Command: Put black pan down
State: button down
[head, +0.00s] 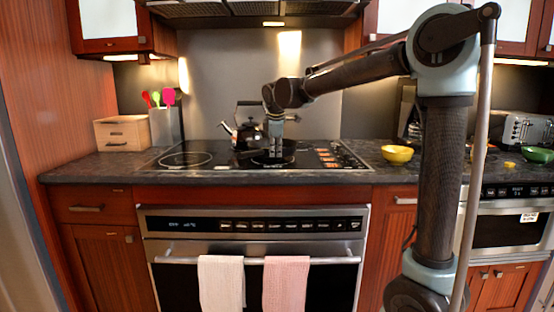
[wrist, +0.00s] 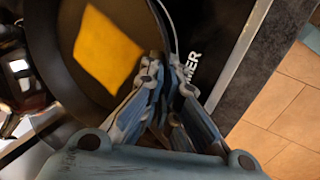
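The black pan (head: 258,161) is over the black cooktop (head: 213,149), at its middle front, in the head view. In the wrist view the dark round inside of the pan (wrist: 62,55) fills the upper left. My gripper (head: 276,152) points down at the pan's right side. In the wrist view my gripper (wrist: 169,68) has its two fingers close together with the pan's thin rim between them. Whether the pan's underside touches the cooktop is not clear.
A kettle (head: 249,130) stands just behind the pan. A yellow bowl (head: 397,154) sits on the counter to the right. The cooktop's left burner (head: 185,159) is clear.

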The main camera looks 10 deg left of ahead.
jog(key=shift+f, duration=1.25)
jog(key=c, duration=1.8)
grip_release()
jog(key=shift+f, duration=0.1)
jog(key=v, duration=1.2)
